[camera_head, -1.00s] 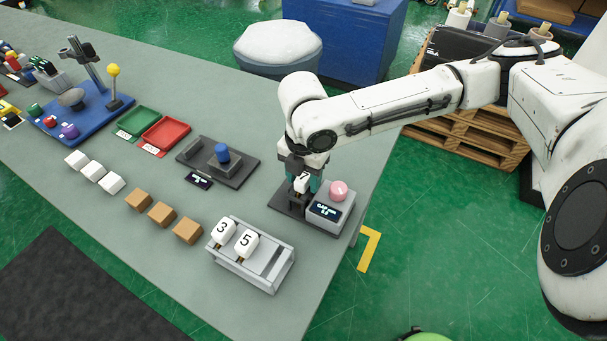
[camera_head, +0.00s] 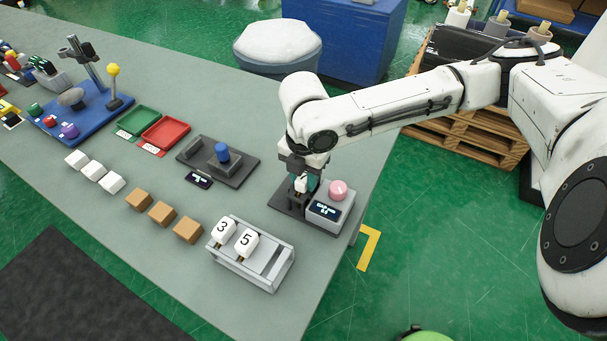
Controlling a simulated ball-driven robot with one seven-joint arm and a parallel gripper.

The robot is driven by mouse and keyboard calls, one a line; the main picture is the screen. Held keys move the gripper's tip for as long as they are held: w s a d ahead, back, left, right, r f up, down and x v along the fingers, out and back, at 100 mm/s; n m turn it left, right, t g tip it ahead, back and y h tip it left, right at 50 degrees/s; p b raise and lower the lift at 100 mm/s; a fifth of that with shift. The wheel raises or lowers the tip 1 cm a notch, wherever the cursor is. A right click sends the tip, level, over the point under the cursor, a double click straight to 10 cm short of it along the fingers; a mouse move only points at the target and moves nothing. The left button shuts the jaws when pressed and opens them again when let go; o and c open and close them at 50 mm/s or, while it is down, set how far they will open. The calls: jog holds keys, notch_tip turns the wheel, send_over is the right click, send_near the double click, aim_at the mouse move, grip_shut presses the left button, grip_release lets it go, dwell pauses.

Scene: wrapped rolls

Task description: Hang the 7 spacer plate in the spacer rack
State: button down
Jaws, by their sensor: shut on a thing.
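The 7 spacer plate (camera_head: 301,184) is a small white tag, partly hidden by my gripper. My gripper (camera_head: 301,178) points down and is shut on it, over the dark base of the gauge device (camera_head: 325,210) with the pink button. I cannot tell whether the plate touches that base. The spacer rack (camera_head: 262,272) is a grey frame at the front of the table, left of and nearer than my gripper. White plates marked 3 (camera_head: 222,231) and 5 (camera_head: 246,243) hang in its left part. Its right part is empty.
A dark fixture with a blue knob (camera_head: 222,153) stands left of my gripper. Brown blocks (camera_head: 187,230) and white blocks (camera_head: 112,183) lie left of the rack. Red (camera_head: 165,134) and green trays lie further back. The table's right edge (camera_head: 345,260) is close to the device.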

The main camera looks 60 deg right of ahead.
jog(key=c, duration=0.7)
grip_release()
notch_tip(320, 180, up, 11)
jog(key=shift+f, duration=0.1)
jog(key=shift+s, duration=0.1)
